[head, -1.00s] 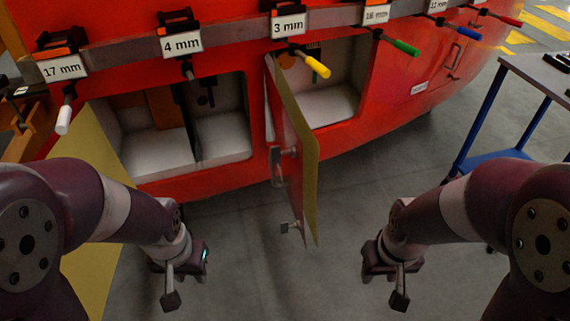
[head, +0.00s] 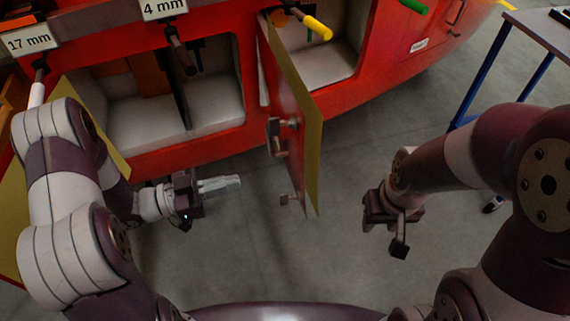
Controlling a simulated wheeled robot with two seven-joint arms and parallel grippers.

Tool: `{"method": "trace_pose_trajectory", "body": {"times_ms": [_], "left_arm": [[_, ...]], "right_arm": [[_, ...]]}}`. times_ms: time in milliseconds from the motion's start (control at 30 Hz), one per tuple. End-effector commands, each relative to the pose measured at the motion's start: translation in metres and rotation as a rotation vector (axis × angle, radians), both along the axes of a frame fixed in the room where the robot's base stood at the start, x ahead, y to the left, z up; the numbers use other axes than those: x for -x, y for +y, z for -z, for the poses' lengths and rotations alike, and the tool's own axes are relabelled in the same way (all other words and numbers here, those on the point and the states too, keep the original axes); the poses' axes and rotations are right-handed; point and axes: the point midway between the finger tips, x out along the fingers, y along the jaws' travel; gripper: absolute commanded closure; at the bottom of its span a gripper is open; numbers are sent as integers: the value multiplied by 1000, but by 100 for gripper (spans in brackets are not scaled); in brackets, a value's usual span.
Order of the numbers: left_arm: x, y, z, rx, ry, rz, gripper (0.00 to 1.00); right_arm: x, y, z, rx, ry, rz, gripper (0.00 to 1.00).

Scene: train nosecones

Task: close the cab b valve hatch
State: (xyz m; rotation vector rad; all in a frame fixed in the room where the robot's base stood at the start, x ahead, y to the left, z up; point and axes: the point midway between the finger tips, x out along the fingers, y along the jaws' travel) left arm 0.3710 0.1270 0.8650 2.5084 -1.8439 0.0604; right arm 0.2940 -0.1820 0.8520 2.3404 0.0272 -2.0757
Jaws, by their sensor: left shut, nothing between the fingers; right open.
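An open hatch door (head: 300,130), red on one face and yellow on the other, juts toward me between two openings in the red nosecone. A latch handle (head: 275,135) is on its red face. A second open door (head: 12,215) with a yellow face stands at the far left, partly behind my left arm. No readable label shows which door is the cab b valve hatch. My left gripper (head: 232,184) is shut and empty, pointing right, left of the middle door and apart from it. My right gripper (head: 398,240) is open and empty, right of that door.
The left opening (head: 130,125) and right opening (head: 325,75) have white floors. Handled tools hang above on a rail with size tags (head: 28,41). A blue-legged table (head: 540,40) stands at the right. Floor below is clear.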

Motion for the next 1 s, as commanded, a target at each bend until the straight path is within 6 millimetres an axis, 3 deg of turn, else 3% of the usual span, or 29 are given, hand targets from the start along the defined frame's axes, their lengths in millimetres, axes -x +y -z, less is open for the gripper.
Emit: {"method": "trace_pose_trajectory", "body": {"times_ms": [500, 700, 1000], "left_arm": [[-31, -101, -4, -3, 0, 2, 100], [-37, -119, -5, -4, 1, 0, 100], [-38, -121, -5, -4, 0, -3, 100]], "right_arm": [[0, 0, -1, 0, 0, 0, 57], [0, 0, -2, 0, 0, 0, 57], [0, 0, -1, 0, 0, 0, 57]]}}
